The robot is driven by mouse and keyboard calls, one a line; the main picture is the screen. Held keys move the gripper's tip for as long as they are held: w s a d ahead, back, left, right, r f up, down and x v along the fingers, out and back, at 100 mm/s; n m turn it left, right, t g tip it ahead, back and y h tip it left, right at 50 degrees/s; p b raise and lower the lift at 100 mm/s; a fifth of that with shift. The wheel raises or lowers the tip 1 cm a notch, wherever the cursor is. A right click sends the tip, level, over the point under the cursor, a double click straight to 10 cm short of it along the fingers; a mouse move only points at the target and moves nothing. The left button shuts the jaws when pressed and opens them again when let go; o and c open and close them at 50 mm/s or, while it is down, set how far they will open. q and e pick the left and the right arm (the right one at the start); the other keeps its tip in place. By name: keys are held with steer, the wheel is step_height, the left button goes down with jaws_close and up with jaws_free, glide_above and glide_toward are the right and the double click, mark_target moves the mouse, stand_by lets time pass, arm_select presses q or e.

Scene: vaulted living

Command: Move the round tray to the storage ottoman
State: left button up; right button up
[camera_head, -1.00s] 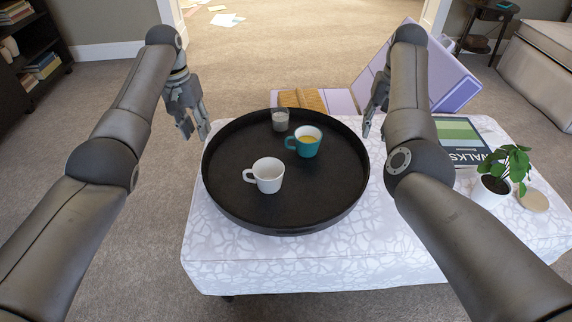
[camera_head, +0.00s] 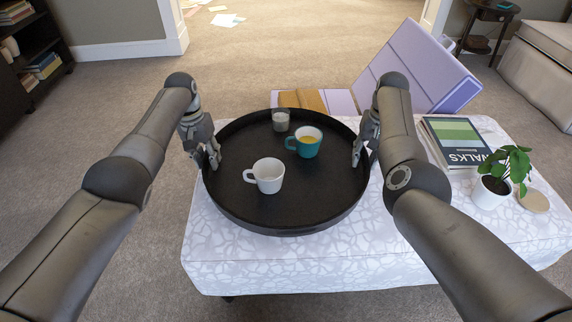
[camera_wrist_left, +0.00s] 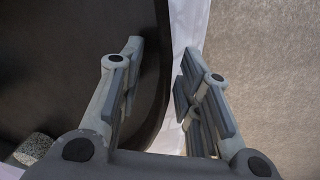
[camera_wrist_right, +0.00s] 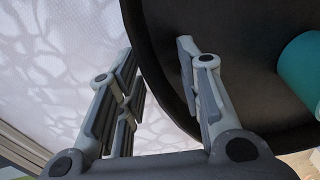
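The round black tray (camera_head: 285,210) lies flat on a white patterned upholstered top (camera_head: 240,258). A white cup (camera_head: 268,176), a teal cup (camera_head: 308,142) with yellowish contents and a small glass (camera_head: 280,120) stand on it. My left gripper (camera_head: 207,160) is open at the tray's left rim; in the left wrist view its fingers (camera_wrist_left: 160,75) lie either side of the rim. My right gripper (camera_head: 364,153) is open at the right rim; in the right wrist view its fingers (camera_wrist_right: 158,75) also straddle the rim. I cannot tell which piece is the storage ottoman.
A lilac panelled piece (camera_head: 415,65) with a raised slab stands behind the patterned top. A book (camera_head: 455,140), a potted plant (camera_head: 495,185) and a round coaster (camera_head: 534,201) lie at right. A cream upholstered seat (camera_head: 540,55) stands far right. Carpet is clear at left.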

arm_select(q)
jaws_close()
arm_select(e)
jaws_close()
